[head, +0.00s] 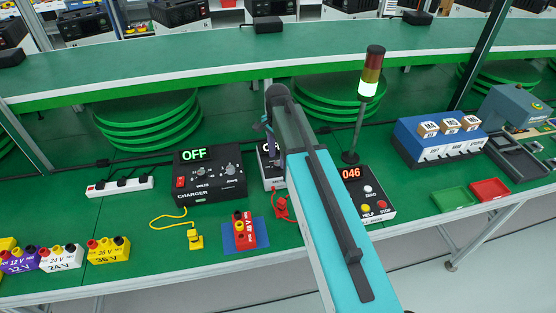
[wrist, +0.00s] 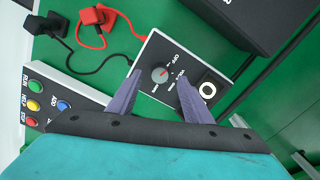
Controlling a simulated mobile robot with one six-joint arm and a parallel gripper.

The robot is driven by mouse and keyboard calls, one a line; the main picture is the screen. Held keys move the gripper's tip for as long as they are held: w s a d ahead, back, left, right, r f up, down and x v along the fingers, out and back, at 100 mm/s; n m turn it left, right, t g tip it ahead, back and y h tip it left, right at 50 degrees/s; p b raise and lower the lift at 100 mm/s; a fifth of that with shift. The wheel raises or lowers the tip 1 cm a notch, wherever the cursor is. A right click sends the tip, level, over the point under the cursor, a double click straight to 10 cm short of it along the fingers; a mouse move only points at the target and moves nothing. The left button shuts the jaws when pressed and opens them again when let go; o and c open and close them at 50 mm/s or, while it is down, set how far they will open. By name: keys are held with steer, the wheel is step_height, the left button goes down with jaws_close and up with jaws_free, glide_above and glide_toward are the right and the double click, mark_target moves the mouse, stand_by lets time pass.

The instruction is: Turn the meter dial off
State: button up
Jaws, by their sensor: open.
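The meter (head: 274,181) stands on the green bench in the head view, largely hidden behind my arm; only part of its display shows. In the wrist view the meter (wrist: 150,56) has a black face with white labels, one reading OFF, and a round socket or button at its right. Its grey dial (wrist: 159,75) has a red mark that appears to point up and right, roughly toward OFF; the exact setting is hard to read. My gripper (wrist: 158,78) is open, with one purple finger on each side of the dial. I cannot tell whether they touch it.
A black charger (head: 210,178) with a green OFF display stands left of the meter. A control box (head: 366,200) reading 046 stands right. Red and black plugs (wrist: 95,17) with cables lie beside the meter. A signal tower (head: 368,90) rises behind.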

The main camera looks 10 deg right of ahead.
mark_target(278, 163)
step_height(278, 163, up, 11)
steer(key=b, duration=0.2)
steer(key=shift+r, duration=0.2)
stand_by(0.4)
stand_by(0.5)
